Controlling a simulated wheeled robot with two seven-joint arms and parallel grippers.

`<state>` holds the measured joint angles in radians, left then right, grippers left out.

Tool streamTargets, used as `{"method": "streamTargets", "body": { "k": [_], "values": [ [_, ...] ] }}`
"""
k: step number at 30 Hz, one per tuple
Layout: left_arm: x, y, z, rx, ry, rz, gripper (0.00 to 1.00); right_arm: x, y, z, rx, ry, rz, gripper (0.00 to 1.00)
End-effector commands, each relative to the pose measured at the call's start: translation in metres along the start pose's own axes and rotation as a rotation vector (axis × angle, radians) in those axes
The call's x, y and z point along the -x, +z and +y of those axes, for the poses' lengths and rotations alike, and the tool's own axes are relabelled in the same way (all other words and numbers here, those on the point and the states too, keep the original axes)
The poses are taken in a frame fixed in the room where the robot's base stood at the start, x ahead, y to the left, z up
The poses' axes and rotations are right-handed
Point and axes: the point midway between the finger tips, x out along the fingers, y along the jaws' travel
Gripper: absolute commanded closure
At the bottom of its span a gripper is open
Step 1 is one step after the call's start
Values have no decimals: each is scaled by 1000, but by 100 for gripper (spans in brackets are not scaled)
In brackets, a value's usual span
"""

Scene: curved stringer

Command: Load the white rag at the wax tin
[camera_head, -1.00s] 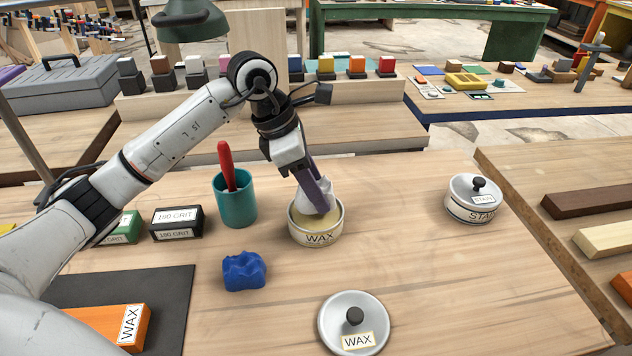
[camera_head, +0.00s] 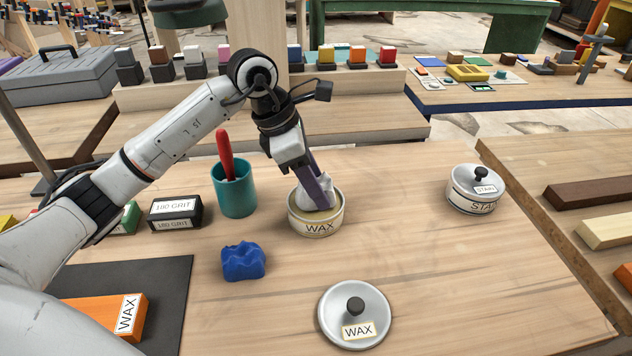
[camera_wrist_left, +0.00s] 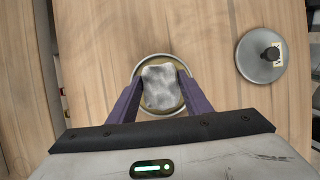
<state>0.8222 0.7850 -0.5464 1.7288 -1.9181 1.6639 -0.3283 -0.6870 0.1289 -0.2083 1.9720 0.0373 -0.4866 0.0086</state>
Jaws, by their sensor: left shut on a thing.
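My left gripper (camera_head: 322,194) points down into the open wax tin (camera_head: 318,227), its purple fingers shut on the white rag (camera_head: 312,193). The rag is bunched and sits within the tin's rim, over the yellowish wax. In the left wrist view the rag (camera_wrist_left: 161,88) lies between the two fingertips, with greyish patches on it, and the tin's rim (camera_wrist_left: 147,57) circles it. The wax lid (camera_head: 336,300) lies flat on the table, apart from the tin, toward the front. My right gripper does not show.
A teal cup (camera_head: 236,195) with a red-handled tool stands left of the tin. A blue crumpled cloth or lump (camera_head: 243,262) lies in front of the cup. A closed stain tin (camera_head: 474,190) stands at right. The table between the tins is clear.

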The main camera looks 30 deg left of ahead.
Motion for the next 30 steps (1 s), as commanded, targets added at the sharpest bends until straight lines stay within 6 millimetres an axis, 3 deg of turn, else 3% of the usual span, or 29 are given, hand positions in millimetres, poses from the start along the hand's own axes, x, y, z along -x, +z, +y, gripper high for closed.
{"method": "streamTargets", "body": {
  "k": [30],
  "values": [
    [-8,-4,0,0,0,0,73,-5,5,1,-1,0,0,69]
  ]
}}
